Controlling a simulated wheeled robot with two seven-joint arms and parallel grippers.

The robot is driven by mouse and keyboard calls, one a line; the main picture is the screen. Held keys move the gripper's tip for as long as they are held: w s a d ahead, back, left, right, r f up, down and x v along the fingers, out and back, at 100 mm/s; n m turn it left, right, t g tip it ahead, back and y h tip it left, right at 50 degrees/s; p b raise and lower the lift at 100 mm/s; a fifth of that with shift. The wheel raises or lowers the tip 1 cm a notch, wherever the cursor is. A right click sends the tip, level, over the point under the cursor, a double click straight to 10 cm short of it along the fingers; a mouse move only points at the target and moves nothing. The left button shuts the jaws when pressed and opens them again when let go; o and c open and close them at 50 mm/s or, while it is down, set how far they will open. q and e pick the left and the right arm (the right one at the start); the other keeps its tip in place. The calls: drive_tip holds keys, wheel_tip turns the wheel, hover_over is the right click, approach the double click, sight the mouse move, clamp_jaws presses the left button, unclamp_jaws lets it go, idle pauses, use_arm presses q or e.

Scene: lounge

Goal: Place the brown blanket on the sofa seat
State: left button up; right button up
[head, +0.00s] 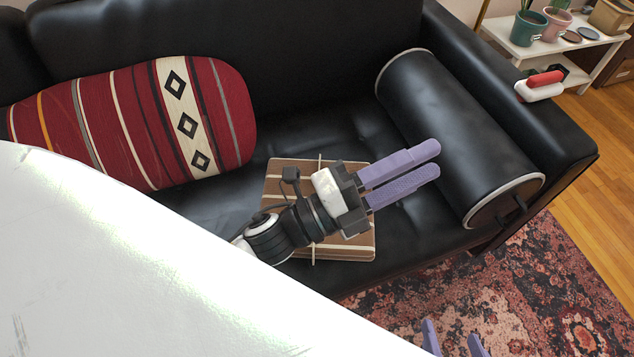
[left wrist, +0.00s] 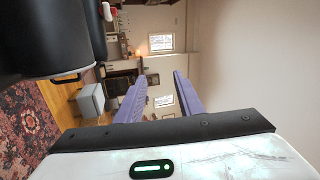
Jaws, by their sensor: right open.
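The brown blanket (head: 346,249), folded square with cream stripes, lies on the black sofa seat (head: 330,130) near its front edge. My left gripper (head: 405,172) is above the blanket in the head view and hides its middle. Its purple fingers point right, past the blanket's right edge, and are apart with nothing between them. The fingers also show apart and empty in the left wrist view (left wrist: 160,85), where the blanket is not seen. My right gripper (head: 454,342) is open and empty at the bottom edge of the head view, over the rug.
A red striped cushion (head: 140,125) lies at the left of the sofa. A black bolster (head: 450,130) lies against the right armrest (head: 520,95), which bears a red and white object (head: 541,86). A white shelf with plants (head: 540,45) stands beyond. A patterned rug (head: 560,300) lies in front.

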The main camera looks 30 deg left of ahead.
use_arm(q)
drive_tip(key=s+a+f+n+g+y, duration=0.25)
drive_tip(key=a+f+n+y, duration=0.25)
drive_tip(key=f+n, duration=0.4)
drive_tip(key=s+a+f+n+g+y, duration=0.1)
drive_tip(key=s+a+f+n+y, duration=0.3)
drive_tip(key=f+n, duration=0.45)
drive_tip(key=s+a+f+n+g+y, duration=0.1)
drive_tip(key=s+f+n+g, duration=0.2)
drive_tip(key=s+f+n, duration=0.2)
drive_tip(key=shift+s+f+n, duration=0.35)
drive_tip(key=shift+s+f, duration=0.35)
drive_tip(key=shift+s, duration=0.2)
drive_tip(key=shift+a, duration=0.1)
use_arm(e)
drive_tip(key=shift+r, duration=0.1)
use_arm(q)
wheel_tip(320, 180, up, 9)
drive_tip(key=a+y+p, duration=0.1)
drive_tip(key=p, duration=1.4)
drive_tip(key=shift+s+a+r+m+g+p, duration=0.15)
drive_tip(key=shift+m+g+p, duration=0.25)
drive_tip(key=shift+g, duration=0.05)
use_arm(e)
wheel_tip(320, 180, up, 9)
drive_tip(key=d, duration=0.1)
drive_tip(key=shift+s+d+n+g+h, duration=0.2)
drive_tip(key=shift+n+g+h, duration=0.1)
drive_tip(key=shift+h, duration=0.1)
